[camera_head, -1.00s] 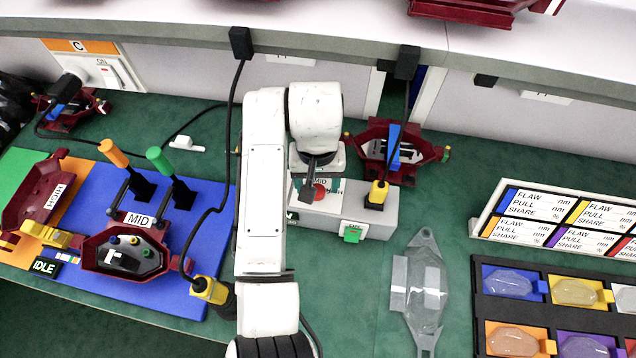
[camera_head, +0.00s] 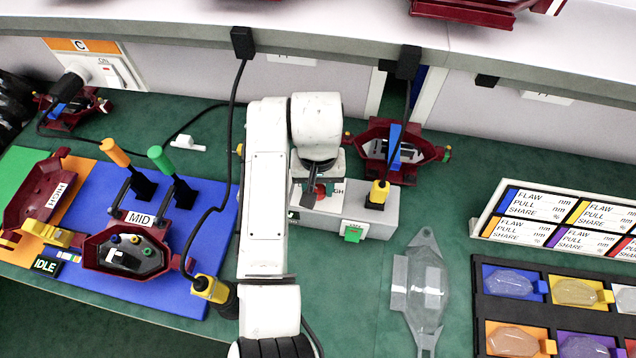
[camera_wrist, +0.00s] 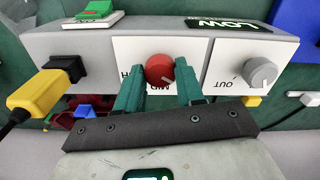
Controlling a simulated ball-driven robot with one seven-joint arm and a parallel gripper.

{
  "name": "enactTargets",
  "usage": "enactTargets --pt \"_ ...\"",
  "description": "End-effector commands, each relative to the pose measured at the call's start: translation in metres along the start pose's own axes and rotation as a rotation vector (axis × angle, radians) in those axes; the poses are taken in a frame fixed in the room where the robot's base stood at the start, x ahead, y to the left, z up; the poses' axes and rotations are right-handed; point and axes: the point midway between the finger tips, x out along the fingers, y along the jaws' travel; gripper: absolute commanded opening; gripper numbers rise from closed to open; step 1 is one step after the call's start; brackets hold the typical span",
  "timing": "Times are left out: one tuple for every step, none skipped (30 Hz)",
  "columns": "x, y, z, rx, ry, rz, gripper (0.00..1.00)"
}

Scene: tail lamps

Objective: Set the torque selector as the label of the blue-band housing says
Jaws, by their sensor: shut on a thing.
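The torque selector is a red round knob (camera_wrist: 160,68) on a white panel of a grey box. My gripper (camera_wrist: 160,76) has its teal fingers on either side of the knob and is shut on it. The knob's pale mark points down and to the right in the wrist view, near the upside-down MID; part of HIGH shows at left, and the right finger covers the panel there. In the head view my gripper (camera_head: 318,176) partly hides the knob. A maroon housing (camera_head: 125,252) on the blue mat bears a MID label (camera_head: 140,219).
The grey box (camera_head: 385,220) has a LOW display (camera_wrist: 235,25), a grey OUT knob (camera_wrist: 260,72), a green button (camera_head: 353,233) and a yellow plug (camera_head: 377,194). A maroon housing (camera_head: 372,145) with a blue strip stands behind it. A HIGH-labelled housing (camera_head: 38,190) is far left.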

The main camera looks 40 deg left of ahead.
Motion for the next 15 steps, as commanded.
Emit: enactTargets --pt "-0.0003 -0.0002 -0.0001 0.0 0.0 0.0 0.12" --pt "-0.0003 -0.0002 -0.0001 0.0 0.0 0.0 0.1" --pt "-0.0003 -0.0001 -0.0001 0.0 0.0 0.0 0.07" --pt "-0.0004 -0.0001 -0.0002 0.0 0.0 0.0 0.07" --pt "-0.0005 -0.0002 -0.0002 0.001 0.0 0.0 0.07" --pt "-0.0006 -0.0001 -0.0002 0.003 0.0 0.0 0.07" --pt "-0.0007 -0.0002 -0.0002 0.005 0.0 0.0 0.07" --pt "-0.0008 -0.0001 -0.0001 0.009 0.0 0.0 0.07" --pt "-0.0011 -0.0001 -0.0001 0.015 0.0 0.0 0.07" --pt "-0.0012 0.0 -0.0001 0.021 0.0 0.0 0.07" --pt "-0.0014 0.0 -0.0001 0.028 0.0 0.0 0.07" --pt "-0.0017 0.0001 -0.0001 0.043 0.0 0.001 0.07" --pt "-0.002 0.0002 0.0 0.054 0.0 0.001 0.07" --pt "-0.0022 0.0003 0.0 0.068 -0.001 0.001 0.07" --pt "-0.0024 0.0005 0.0 0.088 -0.001 0.001 0.07"
